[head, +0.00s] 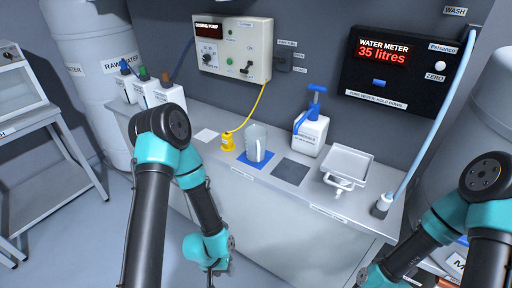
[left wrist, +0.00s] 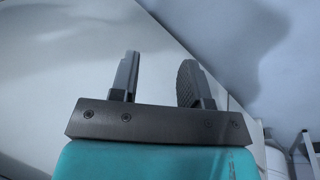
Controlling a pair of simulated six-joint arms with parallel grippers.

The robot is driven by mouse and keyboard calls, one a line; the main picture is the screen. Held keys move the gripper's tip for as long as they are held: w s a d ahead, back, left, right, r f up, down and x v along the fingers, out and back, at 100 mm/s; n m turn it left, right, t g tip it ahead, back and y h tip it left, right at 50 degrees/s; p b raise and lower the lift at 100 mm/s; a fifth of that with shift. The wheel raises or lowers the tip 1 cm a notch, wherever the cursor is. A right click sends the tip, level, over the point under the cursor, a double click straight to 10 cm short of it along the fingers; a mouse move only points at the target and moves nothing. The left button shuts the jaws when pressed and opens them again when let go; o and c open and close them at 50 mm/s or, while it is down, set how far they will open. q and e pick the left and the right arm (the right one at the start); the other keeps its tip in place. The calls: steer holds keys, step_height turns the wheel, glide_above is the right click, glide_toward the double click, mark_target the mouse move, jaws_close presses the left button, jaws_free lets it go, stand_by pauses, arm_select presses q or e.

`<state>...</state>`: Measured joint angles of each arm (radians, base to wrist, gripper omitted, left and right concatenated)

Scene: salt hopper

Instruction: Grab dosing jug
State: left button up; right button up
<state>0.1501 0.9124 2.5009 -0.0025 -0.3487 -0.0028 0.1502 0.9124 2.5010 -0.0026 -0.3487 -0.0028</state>
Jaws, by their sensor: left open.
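The dosing jug (head: 256,143), a translucent grey vessel, stands upright on a blue mat (head: 266,168) on the grey counter, near its front edge. My left gripper (head: 212,274) is low in front of the counter, below and to the left of the jug and well apart from it. In the left wrist view its two fingers (left wrist: 158,78) are spread with nothing between them; the jug does not show there. My right arm comes in at the lower right, but its gripper is not in view.
On the counter (head: 225,158) stand a yellow hose fitting (head: 227,142) left of the jug, a white pump bottle (head: 311,135) behind it to the right, a dark mat (head: 290,172), and a metal tray (head: 348,162). Several white bottles (head: 145,92) stand at the left end.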

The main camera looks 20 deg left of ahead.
arm_select(q)
steer(key=o, duration=1)
steer(key=shift+c, duration=0.2)
steer(key=shift+a, duration=0.1)
